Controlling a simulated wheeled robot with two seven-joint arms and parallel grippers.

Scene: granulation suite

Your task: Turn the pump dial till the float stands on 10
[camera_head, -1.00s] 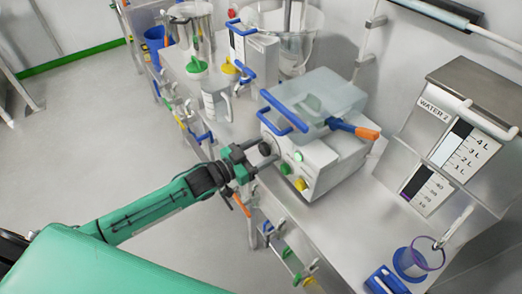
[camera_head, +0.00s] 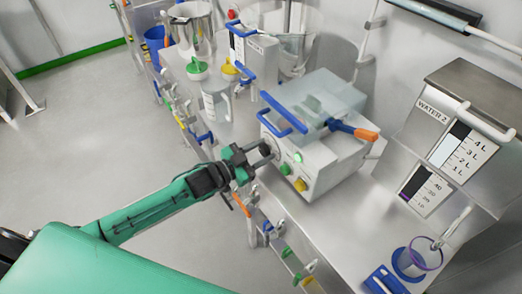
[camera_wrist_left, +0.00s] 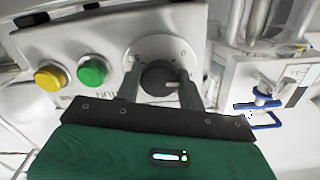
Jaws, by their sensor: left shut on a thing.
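The pump dial is a dark round knob (camera_wrist_left: 158,78) on a pale scale plate, on the front of the white machine (camera_head: 325,175). My left gripper (camera_head: 266,153) reaches it from the left. In the left wrist view its two fingers (camera_wrist_left: 160,88) stand on either side of the knob, shut on it. A light pointer mark shows on the knob. The lower scale (camera_head: 425,190), under the WATER 2 label, has markings including 40 and 10. A small purple patch, perhaps the float, shows near its low end; its exact reading is too small to tell. My right gripper is out of view.
A green button (camera_wrist_left: 93,70) and a yellow button (camera_wrist_left: 48,77) sit beside the dial. The machine has blue handles and an orange-tipped lever (camera_head: 353,130). Floor at left is clear.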

